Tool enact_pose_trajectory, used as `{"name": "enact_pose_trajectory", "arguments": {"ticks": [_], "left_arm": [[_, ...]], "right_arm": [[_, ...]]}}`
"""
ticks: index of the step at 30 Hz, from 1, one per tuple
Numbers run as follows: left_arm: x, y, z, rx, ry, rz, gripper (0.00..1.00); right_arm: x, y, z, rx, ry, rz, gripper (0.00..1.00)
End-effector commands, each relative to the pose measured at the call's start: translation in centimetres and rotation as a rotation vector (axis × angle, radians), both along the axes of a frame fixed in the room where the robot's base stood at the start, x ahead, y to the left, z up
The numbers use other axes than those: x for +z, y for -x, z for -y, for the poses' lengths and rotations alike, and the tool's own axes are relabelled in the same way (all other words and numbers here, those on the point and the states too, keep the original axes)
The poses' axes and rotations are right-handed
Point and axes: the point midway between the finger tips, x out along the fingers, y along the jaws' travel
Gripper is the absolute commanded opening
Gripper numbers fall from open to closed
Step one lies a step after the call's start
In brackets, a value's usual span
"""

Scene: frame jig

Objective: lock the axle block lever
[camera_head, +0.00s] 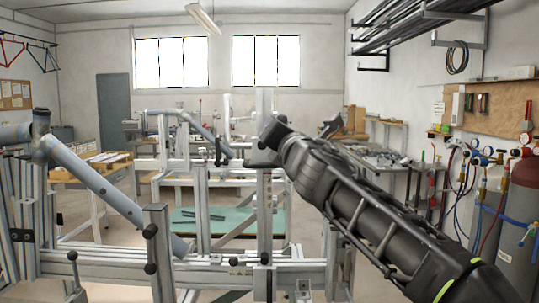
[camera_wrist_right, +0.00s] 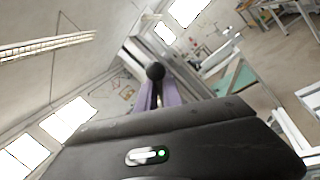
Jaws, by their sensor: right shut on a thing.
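My right gripper (camera_wrist_right: 158,92) reaches from the lower right to the upright aluminium post (camera_head: 264,210) in the head view. In the right wrist view its two purplish fingers are closed around a dark lever with a round black knob (camera_wrist_right: 155,72). The knob sticks out past the fingers. In the head view my dark wrist hides most of the lever and the block at the post, so the lever's exact angle cannot be told. My left gripper is not in view.
The aluminium jig rail (camera_head: 110,265) crosses the foreground, with several black-knobbed clamps (camera_head: 150,231). A blue-grey tube (camera_head: 105,190) slants down at the left. A green mat (camera_head: 215,220) lies behind. Gas cylinders (camera_head: 520,220) stand at the right.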

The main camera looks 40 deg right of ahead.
Motion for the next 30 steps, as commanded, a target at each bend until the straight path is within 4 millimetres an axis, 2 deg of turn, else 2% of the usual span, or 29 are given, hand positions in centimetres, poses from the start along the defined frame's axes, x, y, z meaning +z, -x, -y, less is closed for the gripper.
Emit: {"name": "enact_pose_trajectory", "arguments": {"ticks": [1, 15, 21, 30], "left_arm": [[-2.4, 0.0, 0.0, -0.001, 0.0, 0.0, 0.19], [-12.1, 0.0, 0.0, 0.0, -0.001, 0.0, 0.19], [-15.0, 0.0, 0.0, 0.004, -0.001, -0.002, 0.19], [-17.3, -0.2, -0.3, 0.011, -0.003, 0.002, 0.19]], "right_arm": [[-0.8, 0.4, 0.2, -0.002, -0.034, 0.04, 0.0], [-2.6, 1.2, 1.4, -0.003, -0.392, 0.307, 0.0], [-3.2, 1.4, 1.7, -0.005, -0.536, 0.414, 0.0], [-3.8, 1.5, 1.9, -0.01, -0.686, 0.526, 0.0]]}}
